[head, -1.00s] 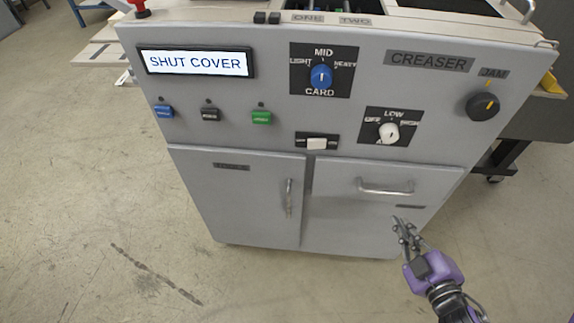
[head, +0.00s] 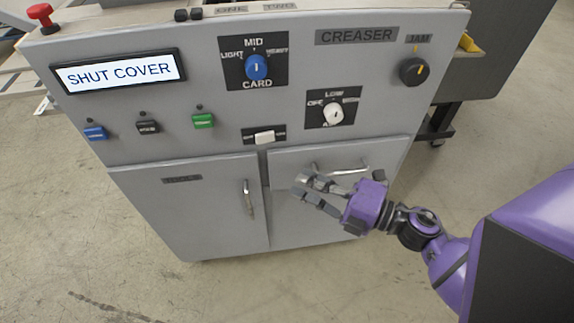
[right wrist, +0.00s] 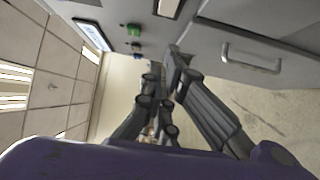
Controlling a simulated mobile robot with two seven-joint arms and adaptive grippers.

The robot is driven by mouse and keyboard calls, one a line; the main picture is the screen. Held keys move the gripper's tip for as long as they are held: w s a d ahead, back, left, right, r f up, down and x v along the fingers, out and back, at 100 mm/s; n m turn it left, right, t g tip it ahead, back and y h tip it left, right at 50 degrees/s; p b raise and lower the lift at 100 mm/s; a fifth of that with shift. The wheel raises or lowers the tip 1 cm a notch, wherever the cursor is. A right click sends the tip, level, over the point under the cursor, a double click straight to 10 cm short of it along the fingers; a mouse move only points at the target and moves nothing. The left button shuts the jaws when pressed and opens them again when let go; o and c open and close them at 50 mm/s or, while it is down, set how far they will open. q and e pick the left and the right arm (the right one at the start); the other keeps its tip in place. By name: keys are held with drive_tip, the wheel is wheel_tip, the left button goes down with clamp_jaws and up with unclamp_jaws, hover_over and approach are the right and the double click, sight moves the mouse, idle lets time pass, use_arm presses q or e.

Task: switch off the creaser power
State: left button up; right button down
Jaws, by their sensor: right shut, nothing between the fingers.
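The grey creaser (head: 200,130) stands ahead of me, with a lit display (head: 120,72) reading "SHUT COVER". A white rocker switch (head: 265,137) sits on a black plate low on its front panel; its small labels are too blurred to read. A white knob (head: 333,113) on a plate marked "LOW" is to its right, and a blue card knob (head: 256,67) is above. My right gripper (head: 297,190) is shut and empty, in front of the drawer and below the rocker. It also shows in the right wrist view (right wrist: 165,68). My left gripper is not in view.
Blue (head: 95,133), black (head: 148,127) and green (head: 203,121) buttons line the panel's left. A black jam knob (head: 412,71) is at right. The drawer handle (head: 340,168) and door handle (head: 248,198) stick out near my gripper. A red button (head: 41,14) is at top left.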

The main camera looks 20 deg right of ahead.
sight(265, 138)
drive_tip(key=w+d+p+x, duration=0.1)
drive_tip(key=d+p+x, duration=0.1)
drive_tip(key=x, duration=1)
drive_tip(key=shift+w, duration=0.35)
